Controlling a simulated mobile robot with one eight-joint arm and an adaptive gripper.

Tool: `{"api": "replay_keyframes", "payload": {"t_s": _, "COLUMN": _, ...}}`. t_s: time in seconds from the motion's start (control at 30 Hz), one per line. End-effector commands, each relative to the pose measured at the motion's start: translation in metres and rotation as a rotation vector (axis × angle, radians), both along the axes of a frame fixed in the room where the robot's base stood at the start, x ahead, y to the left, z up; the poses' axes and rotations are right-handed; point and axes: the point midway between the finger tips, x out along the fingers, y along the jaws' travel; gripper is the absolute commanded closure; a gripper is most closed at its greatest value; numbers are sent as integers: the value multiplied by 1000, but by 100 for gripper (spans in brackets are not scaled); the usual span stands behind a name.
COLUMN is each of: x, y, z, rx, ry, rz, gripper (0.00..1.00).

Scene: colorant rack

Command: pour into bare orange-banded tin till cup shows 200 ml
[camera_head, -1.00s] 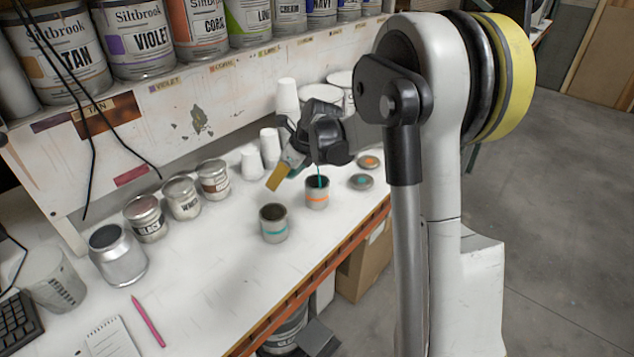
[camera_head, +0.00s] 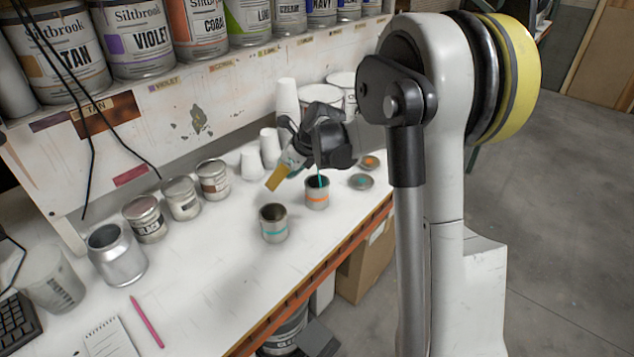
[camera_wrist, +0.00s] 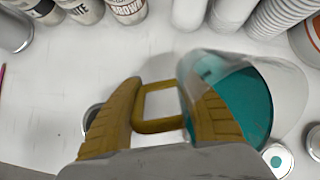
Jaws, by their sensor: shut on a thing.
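The orange-banded tin (camera_head: 317,194) stands upright and lidless on the bench, its inside dark. A thin teal stream (camera_head: 319,178) falls into its mouth from under my gripper (camera_head: 290,165). In the wrist view, my gripper (camera_wrist: 158,115), with ochre fingers, is shut on a clear cup (camera_wrist: 285,85) holding teal liquid (camera_wrist: 243,103). The cup is tilted; its scale and level are not readable. In the head view, my gripper and wrist mostly hide the cup. A teal-banded tin (camera_head: 274,224) stands open in front and to the left of the orange-banded one.
Two lids, one orange-dotted (camera_head: 369,162) and one teal-dotted (camera_head: 361,181), lie right of the orange-banded tin. Several small labelled tins and a silver can (camera_head: 116,256) stand left. White cups (camera_head: 270,147) stand behind my gripper. The front middle of the bench (camera_head: 215,275) is clear.

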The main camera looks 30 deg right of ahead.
Motion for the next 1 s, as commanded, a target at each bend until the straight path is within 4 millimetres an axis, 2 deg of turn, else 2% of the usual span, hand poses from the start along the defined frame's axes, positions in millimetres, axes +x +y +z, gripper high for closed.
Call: {"api": "replay_keyframes", "payload": {"t_s": 1.0, "x": 1, "y": 1, "z": -2, "rx": 21, "ry": -36, "rz": -2, "gripper": 96}}
